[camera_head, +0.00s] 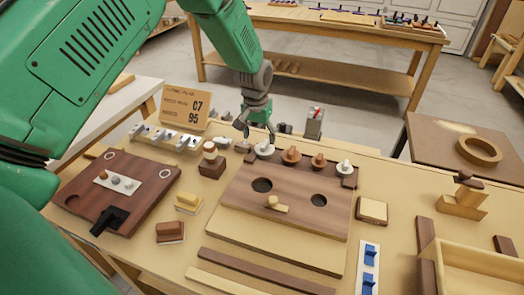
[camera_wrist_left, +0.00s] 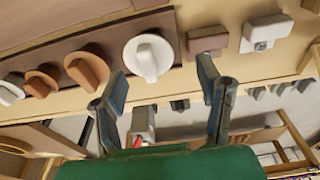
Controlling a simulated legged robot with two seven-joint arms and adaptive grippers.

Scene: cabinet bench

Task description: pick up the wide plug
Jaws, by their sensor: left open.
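A row of round plugs with raised grips sits on a dark strip at the back of the brown board. The widest is a white plug (camera_head: 264,148) at the left end of the row; it also shows in the left wrist view (camera_wrist_left: 150,56). My left gripper (camera_head: 257,127) is just behind and above it. In the left wrist view its fingers (camera_wrist_left: 161,88) are apart with nothing between them, and the white plug lies past the tips. Two brown plugs (camera_head: 291,155) (camera_head: 318,160) and a smaller white plug (camera_head: 344,167) continue the row. My right gripper is not in view.
The brown board (camera_head: 285,210) has two dark round holes and a small wooden knob. A stacked block (camera_head: 211,162) stands left of the row. A sign (camera_head: 186,107) and a grey box with a red top (camera_head: 314,122) stand behind. A wooden tray (camera_head: 480,262) is at right.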

